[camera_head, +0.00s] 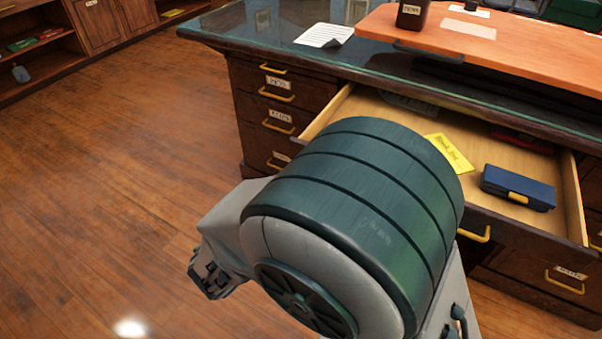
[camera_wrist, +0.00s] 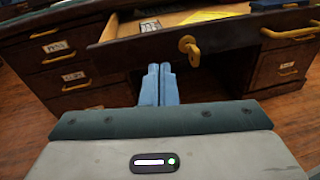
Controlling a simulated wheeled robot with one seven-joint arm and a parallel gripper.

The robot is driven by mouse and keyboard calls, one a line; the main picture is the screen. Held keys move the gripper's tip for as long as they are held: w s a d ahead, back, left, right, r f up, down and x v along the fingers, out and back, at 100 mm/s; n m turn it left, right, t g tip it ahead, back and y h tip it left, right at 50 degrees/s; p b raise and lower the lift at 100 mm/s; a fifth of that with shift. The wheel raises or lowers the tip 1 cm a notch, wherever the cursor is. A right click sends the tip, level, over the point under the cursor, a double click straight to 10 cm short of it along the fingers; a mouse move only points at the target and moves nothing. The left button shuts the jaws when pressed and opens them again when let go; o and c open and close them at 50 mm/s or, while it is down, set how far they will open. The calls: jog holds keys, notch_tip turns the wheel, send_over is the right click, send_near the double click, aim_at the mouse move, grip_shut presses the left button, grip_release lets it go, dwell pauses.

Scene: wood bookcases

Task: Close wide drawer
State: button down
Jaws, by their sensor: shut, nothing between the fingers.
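The wide drawer (camera_head: 570,195) stands pulled out of the dark wood desk in the head view. It holds a blue case (camera_head: 517,188) and a yellow paper (camera_head: 448,153). In the wrist view the drawer front (camera_wrist: 150,24) is at the upper middle, with a yellow handle (camera_wrist: 189,46) on its face. My gripper (camera_wrist: 160,70) is shut and empty, its blue fingers together below the drawer front and left of the handle in the picture. I cannot tell whether they touch anything. My arm hides part of the drawer in the head view.
Narrow labelled drawers (camera_head: 277,110) with yellow handles are shut at the desk's left. The desk top (camera_head: 262,32) carries papers and an orange board (camera_head: 500,50). Shelves (camera_head: 40,52) stand at the far left. The wooden floor (camera_head: 100,190) is clear on the left.

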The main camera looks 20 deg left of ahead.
jog(key=s+a+f+n+t+y, duration=0.1)
jog(key=s+a+n+y, duration=0.2)
jog(key=a, duration=0.1)
jog(key=w+b, duration=0.4)
jog(key=w, duration=0.9)
jog(key=shift+w+d+b, duration=0.3)
jog(key=shift+d+b, duration=0.1)
